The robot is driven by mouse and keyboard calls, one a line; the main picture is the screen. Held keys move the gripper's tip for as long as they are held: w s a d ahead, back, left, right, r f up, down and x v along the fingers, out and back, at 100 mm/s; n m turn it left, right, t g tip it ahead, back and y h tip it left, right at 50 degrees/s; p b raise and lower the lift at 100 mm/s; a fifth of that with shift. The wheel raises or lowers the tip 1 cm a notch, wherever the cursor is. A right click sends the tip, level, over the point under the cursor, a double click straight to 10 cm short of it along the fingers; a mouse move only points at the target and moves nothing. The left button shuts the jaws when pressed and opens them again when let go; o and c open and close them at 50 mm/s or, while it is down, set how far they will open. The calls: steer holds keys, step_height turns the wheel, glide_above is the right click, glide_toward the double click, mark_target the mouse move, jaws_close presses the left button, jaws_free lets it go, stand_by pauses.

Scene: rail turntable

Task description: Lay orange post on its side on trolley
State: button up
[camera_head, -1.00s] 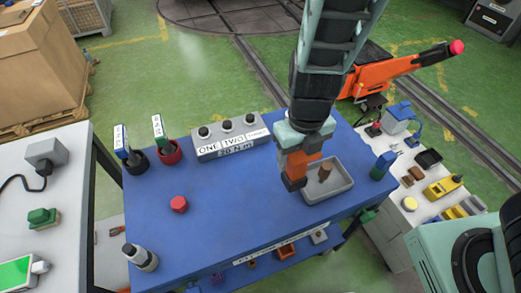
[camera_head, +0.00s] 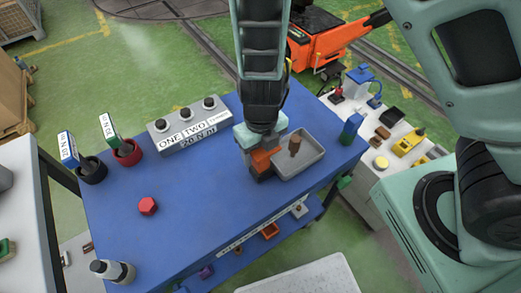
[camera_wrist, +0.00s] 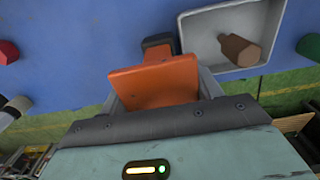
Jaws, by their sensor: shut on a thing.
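The orange post (camera_head: 262,158) is held in my gripper (camera_head: 260,150), just left of the grey tray, over the blue trolley top (camera_head: 200,220). In the wrist view the orange post (camera_wrist: 155,82) shows as a broad orange face between the two grey fingers of my gripper (camera_wrist: 160,92). A dark block-like piece (camera_wrist: 158,45) shows just beyond it; I cannot tell whether it belongs to the post. The gripper hides much of the post in the head view. I cannot tell whether the post touches the trolley top.
The grey tray (camera_head: 313,166) holds a brown peg (camera_head: 295,145). A control box (camera_head: 188,125), two cups with labelled tools (camera_head: 92,170), a red hexagonal piece (camera_head: 148,206) and a bottle (camera_head: 112,270) stand on the trolley. The middle front is clear.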

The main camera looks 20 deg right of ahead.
steer(key=shift+f, duration=0.1)
steer(key=o, duration=1.1)
